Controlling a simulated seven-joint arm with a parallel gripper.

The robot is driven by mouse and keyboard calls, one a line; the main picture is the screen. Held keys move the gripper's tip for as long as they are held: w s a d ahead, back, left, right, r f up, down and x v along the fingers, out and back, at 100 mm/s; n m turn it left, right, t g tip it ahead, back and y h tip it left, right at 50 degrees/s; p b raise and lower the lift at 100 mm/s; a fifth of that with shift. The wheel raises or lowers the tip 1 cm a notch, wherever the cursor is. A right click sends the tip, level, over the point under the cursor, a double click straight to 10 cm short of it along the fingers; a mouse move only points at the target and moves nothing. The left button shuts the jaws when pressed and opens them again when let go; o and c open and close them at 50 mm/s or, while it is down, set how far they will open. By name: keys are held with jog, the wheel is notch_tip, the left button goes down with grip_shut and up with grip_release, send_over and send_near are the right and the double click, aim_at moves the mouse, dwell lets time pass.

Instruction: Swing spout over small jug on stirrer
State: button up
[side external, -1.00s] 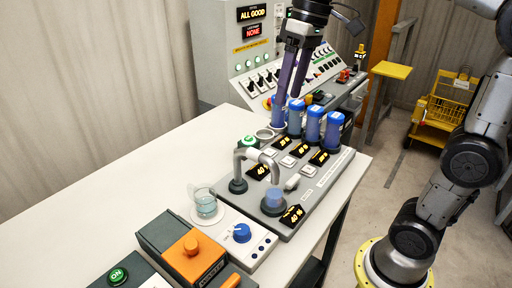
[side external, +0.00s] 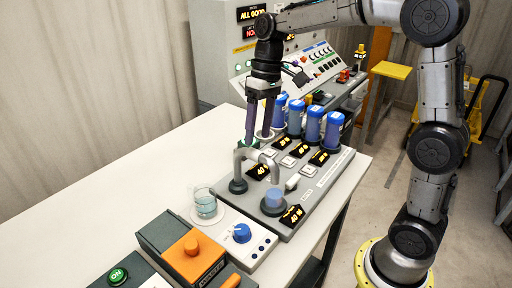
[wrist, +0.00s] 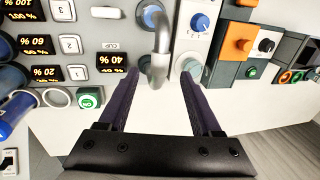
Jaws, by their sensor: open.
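The grey bent spout (side external: 240,163) rises from its base on the dip-tank panel. Its outlet end points down above a cup of blue liquid (side external: 273,197). The small glass jug (side external: 204,208), with pale blue liquid, stands on the white stirrer (side external: 258,248) with a blue knob (side external: 242,233), left of the spout. My gripper (side external: 258,140) is open and pointing down just above the spout's upper bend. In the wrist view the spout (wrist: 160,45) lies between the open fingers (wrist: 160,74); I cannot tell whether they touch it. The jug (wrist: 190,66) shows beside the right fingertip.
Several blue-capped cylinders (side external: 313,126) stand in a row behind the spout. An orange-topped waste box (side external: 193,258) sits at the front. The table's left part is clear.

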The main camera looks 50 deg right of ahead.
aim_at(255, 150)
jog(key=shift+a+f, duration=0.25)
jog(key=shift+f, duration=0.95)
jog(key=shift+a+f, duration=0.2)
jog(key=shift+f, duration=0.95)
grip_shut()
jog(key=shift+r, duration=0.1)
